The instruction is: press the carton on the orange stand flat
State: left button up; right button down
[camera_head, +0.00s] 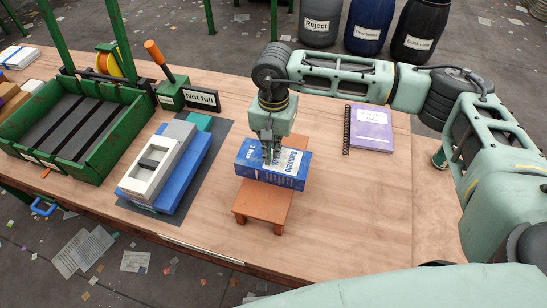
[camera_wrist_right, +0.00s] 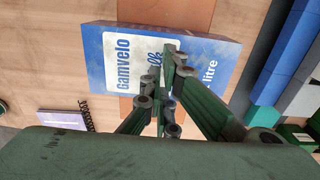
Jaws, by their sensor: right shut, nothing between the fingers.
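A blue and white carton (camera_head: 290,171) lies on its side across the orange stand (camera_head: 259,203) in the head view. It looks boxy and not flattened. The carton (camera_wrist_right: 105,65) also shows in the right wrist view, with the stand (camera_wrist_right: 190,15) beneath it. My right gripper (camera_head: 271,156) points down over the middle of the carton, with its fingers shut and nothing between them. In the right wrist view the right gripper's fingertips (camera_wrist_right: 170,60) overlap the carton's printed face. I cannot tell whether they touch it. My left gripper is not in view.
A green crate (camera_head: 122,135) with dark slats stands at the left. Grey and blue blocks (camera_head: 190,172) lie on a dark mat left of the stand. A purple notebook (camera_head: 371,129) lies at the right. A "Not full" sign (camera_head: 200,99) stands behind.

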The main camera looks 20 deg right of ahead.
aim_at(273, 162)
jog(key=shift+f+b, duration=0.6)
jog(key=shift+f, duration=0.15)
jog(key=shift+s+f, duration=0.15)
jog(key=shift+f, duration=0.05)
jog(key=shift+f+b, duration=0.15)
jog(key=shift+b, duration=0.15)
jog(key=shift+w+f+b, duration=0.2)
jog(key=shift+f+b, duration=0.1)
jog(key=shift+f, duration=0.05)
jog(key=shift+s+f+b, duration=0.15)
jog(key=shift+f+b, duration=0.4)
jog(key=shift+b, duration=0.05)
jog(key=shift+f, duration=0.1)
